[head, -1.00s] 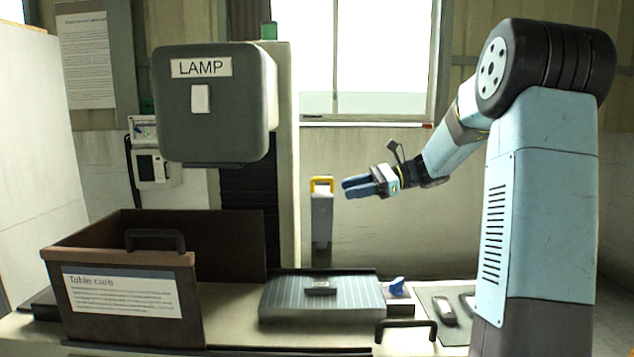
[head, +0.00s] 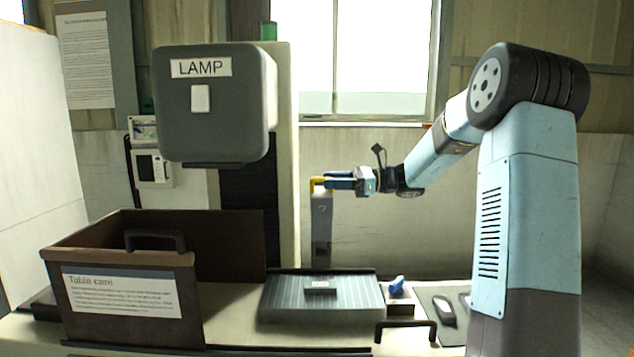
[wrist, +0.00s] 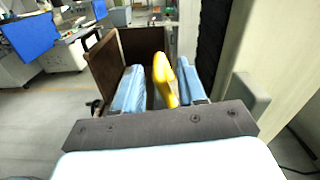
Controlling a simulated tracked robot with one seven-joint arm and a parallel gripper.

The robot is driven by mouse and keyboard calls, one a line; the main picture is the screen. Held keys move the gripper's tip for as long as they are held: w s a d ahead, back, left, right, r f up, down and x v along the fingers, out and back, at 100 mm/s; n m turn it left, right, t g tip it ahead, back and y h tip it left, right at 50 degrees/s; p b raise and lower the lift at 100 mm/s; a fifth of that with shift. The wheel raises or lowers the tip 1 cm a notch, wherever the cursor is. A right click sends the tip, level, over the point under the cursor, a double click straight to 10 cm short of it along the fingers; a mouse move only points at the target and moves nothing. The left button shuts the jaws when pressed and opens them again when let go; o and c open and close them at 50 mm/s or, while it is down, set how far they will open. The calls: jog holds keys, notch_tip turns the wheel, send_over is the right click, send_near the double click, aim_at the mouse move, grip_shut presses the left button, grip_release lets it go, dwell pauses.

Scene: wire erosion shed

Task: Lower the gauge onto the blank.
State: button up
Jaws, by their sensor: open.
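The gauge (head: 321,222) is a tall grey bar with a yellow handle (head: 317,183) on top. It is upright behind the ribbed plate; what supports it is hidden. My gripper (head: 335,183) is at handle height, its blue fingers level and reaching left to the handle. In the wrist view the yellow handle (wrist: 164,82) lies between the two blue fingers (wrist: 158,88), nearer the right one; the jaws are open. A small dark block with a pale label (head: 320,287), seemingly the blank, lies on the ribbed plate (head: 283,296), below and in front of the gauge.
A brown open-topped bin (head: 119,259) with a black handle stands left of the plate. The grey LAMP housing (head: 216,105) overhangs the back left. A blue knob (head: 397,286) and a grey mat (head: 428,294) lie right of the plate. Air above the plate is clear.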

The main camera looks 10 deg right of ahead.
aim_at(317, 180)
jog(key=shift+w+a, duration=0.25)
jog(key=shift+a, duration=0.9)
jog(key=shift+w+a, duration=0.2)
jog(key=shift+a, duration=0.95)
jog(key=shift+c, duration=0.3)
grip_shut()
